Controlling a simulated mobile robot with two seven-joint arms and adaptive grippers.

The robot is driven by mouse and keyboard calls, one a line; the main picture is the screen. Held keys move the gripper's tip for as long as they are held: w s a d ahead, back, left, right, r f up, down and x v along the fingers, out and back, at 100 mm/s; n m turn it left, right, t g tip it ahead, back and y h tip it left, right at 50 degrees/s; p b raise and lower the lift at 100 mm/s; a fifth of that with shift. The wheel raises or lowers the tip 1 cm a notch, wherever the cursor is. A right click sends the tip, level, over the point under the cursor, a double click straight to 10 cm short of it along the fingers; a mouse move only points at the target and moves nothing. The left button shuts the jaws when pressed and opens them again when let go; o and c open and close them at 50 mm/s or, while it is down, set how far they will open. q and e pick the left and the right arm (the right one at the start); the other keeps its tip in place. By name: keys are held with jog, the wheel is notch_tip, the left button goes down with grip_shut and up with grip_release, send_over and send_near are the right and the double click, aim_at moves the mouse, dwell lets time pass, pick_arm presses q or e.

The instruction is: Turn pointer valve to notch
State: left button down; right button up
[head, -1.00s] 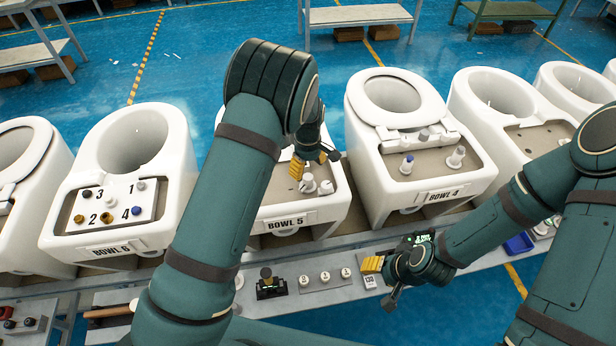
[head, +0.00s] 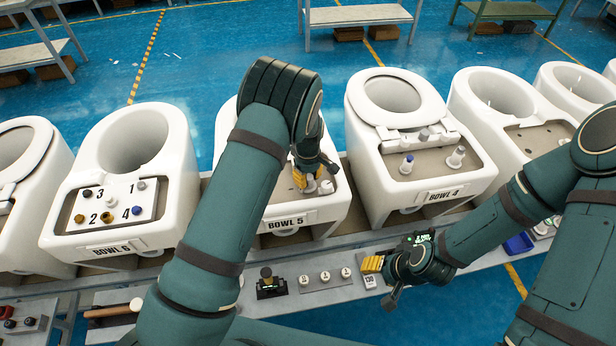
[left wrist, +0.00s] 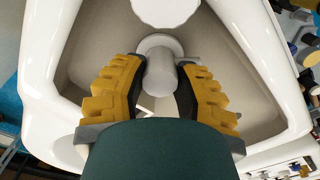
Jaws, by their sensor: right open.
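In the head view, the BOWL 5 toilet (head: 335,200) stands mid-row with small pale fittings on its deck. My left gripper (head: 309,176) is down at one of them, pointing at the deck. In the left wrist view, a pale round knob (left wrist: 160,72) on a wider round base stands between the yellow fingers of my left gripper (left wrist: 161,85). Whether the fingers press on it is unclear. A second white round fitting (left wrist: 165,10) lies just beyond. My right gripper (head: 371,264) is open and empty over the front rail.
The BOWL 4 toilet (head: 470,180) stands to the right and the BOWL 6 toilet (head: 60,225) to the left, both with fittings on their decks. Along the front rail (head: 335,300) are a black-based knob (head: 270,285), several round buttons and a wooden-handled tool (head: 110,311).

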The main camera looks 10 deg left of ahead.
pick_arm(q)
jog(key=shift+m, duration=0.3)
jog(key=m+b, duration=0.2)
jog(key=shift+f+m, duration=0.1)
jog(key=shift+m, duration=0.3)
jog(key=shift+m+b, duration=1)
jog(key=shift+m, duration=1.5)
jog(key=c, duration=0.6)
grip_release()
